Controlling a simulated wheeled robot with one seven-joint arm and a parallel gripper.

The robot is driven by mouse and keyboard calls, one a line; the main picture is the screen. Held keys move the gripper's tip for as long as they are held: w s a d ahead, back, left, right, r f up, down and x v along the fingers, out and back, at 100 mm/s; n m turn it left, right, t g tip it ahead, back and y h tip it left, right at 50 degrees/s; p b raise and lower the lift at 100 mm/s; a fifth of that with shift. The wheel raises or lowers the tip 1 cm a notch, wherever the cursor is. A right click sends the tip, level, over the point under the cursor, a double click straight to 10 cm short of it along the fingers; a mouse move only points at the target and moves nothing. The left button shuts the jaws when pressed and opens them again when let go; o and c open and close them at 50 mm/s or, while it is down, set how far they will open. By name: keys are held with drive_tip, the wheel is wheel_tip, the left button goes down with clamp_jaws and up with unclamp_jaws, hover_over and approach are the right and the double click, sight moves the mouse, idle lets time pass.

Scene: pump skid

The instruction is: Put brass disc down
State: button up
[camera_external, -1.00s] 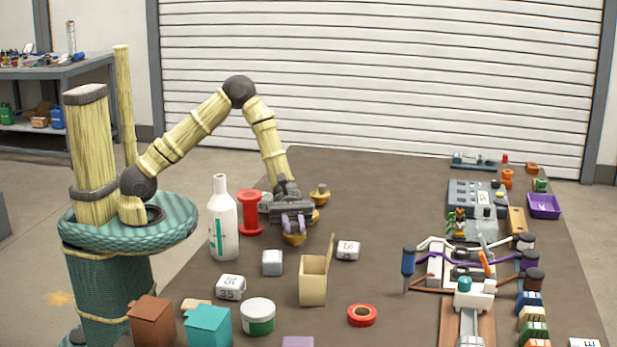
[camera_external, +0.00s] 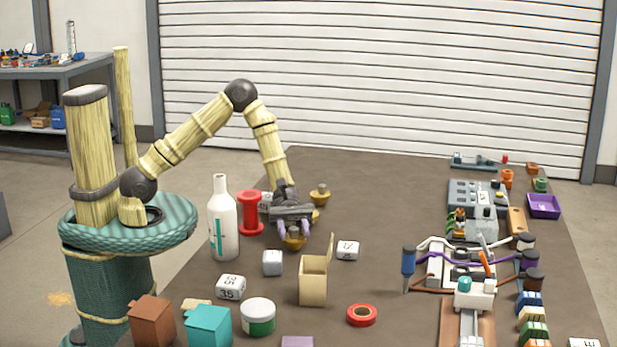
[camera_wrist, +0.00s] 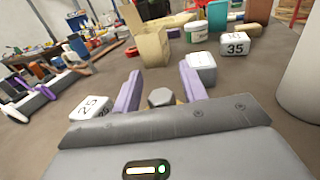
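The brass disc (camera_external: 294,243) is a brass piece with a grey hexagonal top, low at the table surface below my gripper in the external view. In the wrist view its grey top (camera_wrist: 161,97) shows between the purple fingers, with a gap on each side. My gripper (camera_external: 294,230) points down over it with its fingers spread. The gripper also shows in the wrist view (camera_wrist: 161,92), open around the top. The gripper body hides part of the disc. Similar brass pieces, one (camera_external: 319,195) clear and one (camera_external: 316,215) partly hidden, stand just behind the gripper.
A red spool (camera_external: 250,214) and white bottle (camera_external: 222,228) stand close to the left. A white cube (camera_external: 272,263), tan open box (camera_external: 313,282) and numbered block (camera_external: 348,250) are in front.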

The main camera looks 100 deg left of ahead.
drive_tip(key=shift+r, duration=0.15)
drive_tip(key=shift+r, duration=0.3)
drive_tip(key=shift+a+r, duration=0.2)
drive_tip(key=shift+a, duration=0.1)
drive_tip(key=v, duration=0.3)
drive_tip(key=shift+p, duration=0.3)
wheel_tip(320, 180, up, 7)
drive_tip(key=p, duration=0.1)
drive_tip(key=shift+d, duration=0.3)
